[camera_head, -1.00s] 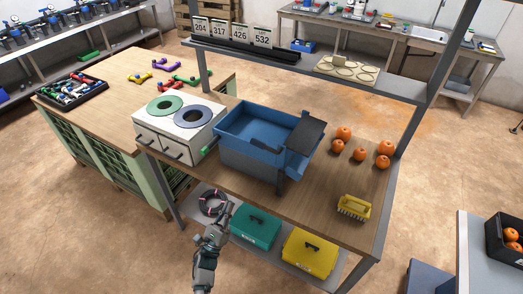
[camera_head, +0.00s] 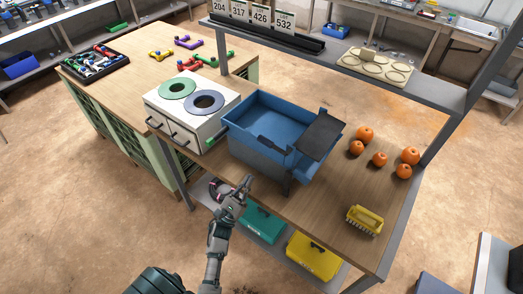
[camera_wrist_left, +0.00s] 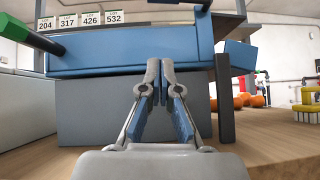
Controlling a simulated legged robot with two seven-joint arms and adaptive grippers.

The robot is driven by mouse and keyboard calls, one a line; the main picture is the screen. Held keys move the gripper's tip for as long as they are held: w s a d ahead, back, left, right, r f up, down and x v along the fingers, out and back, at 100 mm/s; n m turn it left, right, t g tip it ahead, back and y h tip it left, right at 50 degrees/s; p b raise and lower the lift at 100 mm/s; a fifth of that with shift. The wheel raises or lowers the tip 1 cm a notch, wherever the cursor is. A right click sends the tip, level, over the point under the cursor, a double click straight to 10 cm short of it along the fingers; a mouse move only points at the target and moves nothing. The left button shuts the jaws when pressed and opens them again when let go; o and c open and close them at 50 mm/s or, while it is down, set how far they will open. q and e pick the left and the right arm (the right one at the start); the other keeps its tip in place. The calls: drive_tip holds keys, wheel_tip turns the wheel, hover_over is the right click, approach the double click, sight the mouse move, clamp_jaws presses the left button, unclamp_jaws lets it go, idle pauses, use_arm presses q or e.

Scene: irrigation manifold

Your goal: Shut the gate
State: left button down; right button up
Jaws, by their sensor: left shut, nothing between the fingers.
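A blue tub (camera_head: 262,118) stands on the wooden bench, on a grey base. A dark flat plate (camera_head: 322,136) sits tilted at its right end, over a blue chute, and a dark bar (camera_head: 277,146) lies by the tub's front rim. I cannot tell which of these parts is the gate. A green handle (camera_head: 219,135) sticks out at the tub's left. My left gripper (camera_head: 246,182) is shut and empty in front of the tub, at the bench's front edge. In the left wrist view its fingertips (camera_wrist_left: 160,68) are together before the tub's blue wall (camera_wrist_left: 120,50). My right gripper is out of view.
A white box with two round rings (camera_head: 190,112) stands left of the tub. Oranges (camera_head: 379,159) and a yellow brush (camera_head: 365,219) are to the right. A dark post (camera_wrist_left: 225,98) stands right of my fingers. Teal (camera_head: 262,224) and yellow (camera_head: 313,258) cases sit below.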

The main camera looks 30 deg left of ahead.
use_arm(q)
drive_tip(key=w+d+r+p, duration=0.1)
drive_tip(key=w+r+p, duration=0.3)
drive_tip(key=r, duration=0.6)
drive_tip(key=shift+w+d+r, duration=0.2)
drive_tip(key=shift+w+d, duration=0.1)
drive_tip(key=shift+w, duration=0.75)
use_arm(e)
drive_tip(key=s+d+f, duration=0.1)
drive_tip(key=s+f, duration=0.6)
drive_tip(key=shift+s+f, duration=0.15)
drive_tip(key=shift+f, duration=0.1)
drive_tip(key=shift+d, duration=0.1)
